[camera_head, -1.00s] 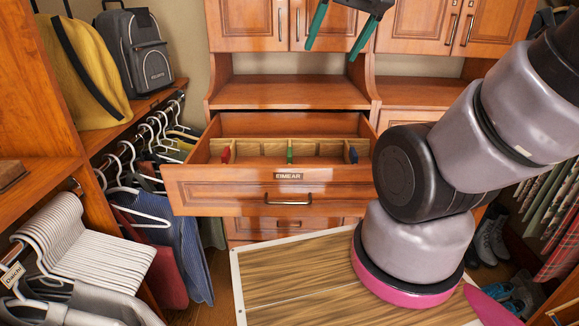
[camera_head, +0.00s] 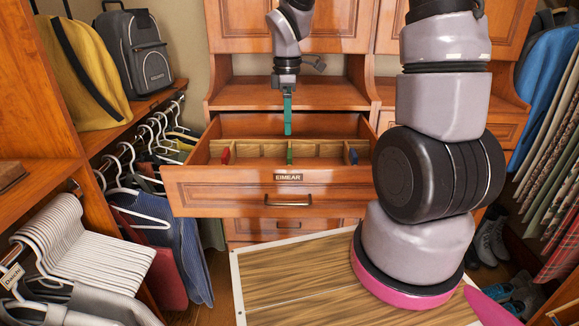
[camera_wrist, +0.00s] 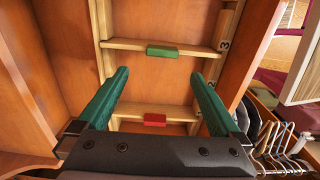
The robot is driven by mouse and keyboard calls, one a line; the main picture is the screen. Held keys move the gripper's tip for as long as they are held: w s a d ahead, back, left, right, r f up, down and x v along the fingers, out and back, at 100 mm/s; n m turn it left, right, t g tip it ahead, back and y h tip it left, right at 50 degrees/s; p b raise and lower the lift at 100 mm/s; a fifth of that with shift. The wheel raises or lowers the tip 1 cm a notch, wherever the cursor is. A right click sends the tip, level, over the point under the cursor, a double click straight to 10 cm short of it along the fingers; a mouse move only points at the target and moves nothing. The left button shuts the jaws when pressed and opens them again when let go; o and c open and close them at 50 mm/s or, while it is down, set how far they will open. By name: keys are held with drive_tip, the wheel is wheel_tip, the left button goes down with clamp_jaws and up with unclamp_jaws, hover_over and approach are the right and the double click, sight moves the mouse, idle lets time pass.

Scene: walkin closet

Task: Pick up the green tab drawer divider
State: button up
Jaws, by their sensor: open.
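The green tab divider (camera_head: 290,152) stands in the open drawer, between a red tab divider (camera_head: 226,155) at the left and a blue tab divider (camera_head: 353,155) at the right. In the wrist view the green tab divider (camera_wrist: 176,51) is a wooden slat with a green tab, and the red tab divider (camera_wrist: 155,119) lies nearer. My gripper (camera_head: 288,134) points down over the drawer, above the green tab. In the wrist view my gripper (camera_wrist: 158,85) is open and empty, its two teal fingers apart on either side of the red tab's line of sight.
The drawer (camera_head: 270,195) is pulled out and carries an EIMEAR label. A cabinet shelf (camera_head: 330,93) stands behind it. Hanging clothes and white hangers (camera_head: 80,245) are at the left. The blue tab divider is not visible in the wrist view.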

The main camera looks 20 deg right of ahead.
sight(290, 152)
drive_tip(key=f, duration=0.9)
drive_tip(key=shift+s+d+f, duration=0.15)
drive_tip(key=shift+s, duration=0.1)
drive_tip(key=shift+c, duration=0.3)
clamp_jaws()
